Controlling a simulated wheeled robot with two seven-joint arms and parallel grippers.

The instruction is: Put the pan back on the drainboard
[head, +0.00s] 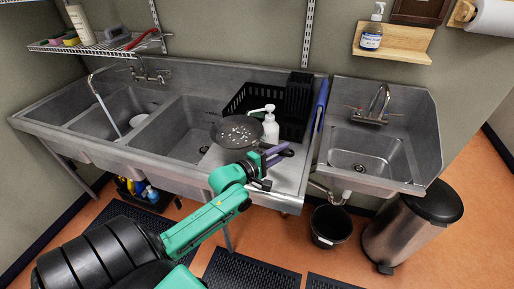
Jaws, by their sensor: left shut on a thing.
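The pan (237,133) is dark, with pale specks on its inner face, and its handle points right toward my left gripper (272,157). My left gripper is shut on the pan by its handle, at the front of the steel drainboard (287,184). The pan appears over the left edge of the drainboard and the neighbouring basin; I cannot tell whether it touches the steel. My right gripper is not in view.
A black dish rack (293,130) stands at the back of the drainboard, with a blue long item (321,104) at its right. Steel basins (185,128) lie to the left. A separate hand sink (369,160) is at right. The drainboard's front right is clear.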

